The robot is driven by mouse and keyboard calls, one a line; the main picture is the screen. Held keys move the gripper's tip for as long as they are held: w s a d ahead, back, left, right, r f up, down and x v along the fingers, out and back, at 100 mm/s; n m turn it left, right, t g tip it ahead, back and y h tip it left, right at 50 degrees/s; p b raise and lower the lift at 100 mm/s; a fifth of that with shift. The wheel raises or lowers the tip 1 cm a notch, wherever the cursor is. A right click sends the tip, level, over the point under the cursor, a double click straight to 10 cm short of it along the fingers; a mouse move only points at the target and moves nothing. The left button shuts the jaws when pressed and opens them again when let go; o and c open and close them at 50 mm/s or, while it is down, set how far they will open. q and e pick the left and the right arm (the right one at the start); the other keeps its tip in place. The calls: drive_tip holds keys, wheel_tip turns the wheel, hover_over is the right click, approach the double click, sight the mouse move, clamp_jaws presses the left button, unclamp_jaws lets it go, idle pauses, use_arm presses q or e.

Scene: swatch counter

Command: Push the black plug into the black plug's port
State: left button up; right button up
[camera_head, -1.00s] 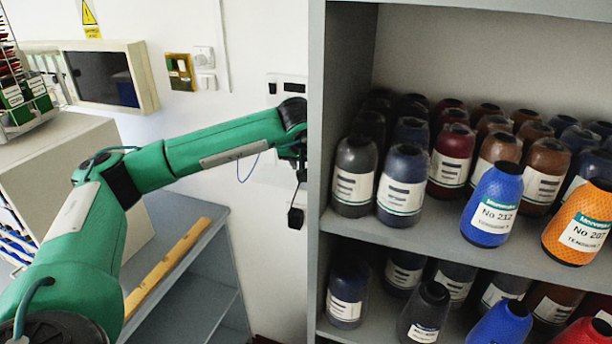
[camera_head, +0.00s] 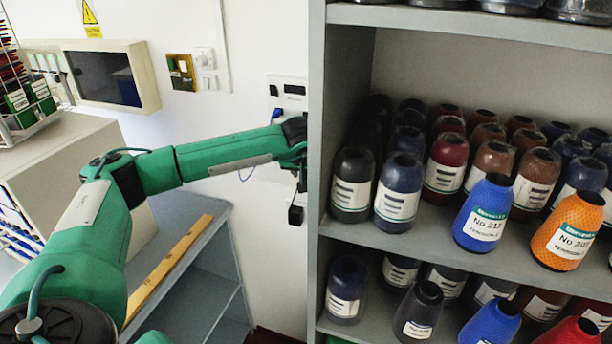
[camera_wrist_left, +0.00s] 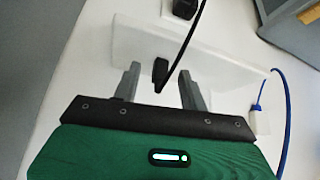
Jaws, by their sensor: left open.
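The black plug (camera_wrist_left: 160,72) is small and dark, with a black cable running up from it in the left wrist view. My left gripper (camera_wrist_left: 160,78) is open, with one finger on each side of the plug and gaps that look clear. In the head view my left gripper (camera_head: 301,175) is at the wall beside the shelf, and the plug cannot be made out there. A white wall panel (camera_head: 288,84) with a dark slot shows above my wrist. I cannot tell which opening is the black plug's port. My right gripper is not in view.
A black block (camera_head: 296,215) hangs below my gripper. It also shows in the left wrist view (camera_wrist_left: 185,8). A blue cable (camera_wrist_left: 287,125) runs to the right of my fingers.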

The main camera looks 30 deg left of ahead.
use_arm(q)
clamp_jaws()
wheel_tip(320, 180, up, 10)
drive_tip(key=b, duration=0.4)
idle(0.3)
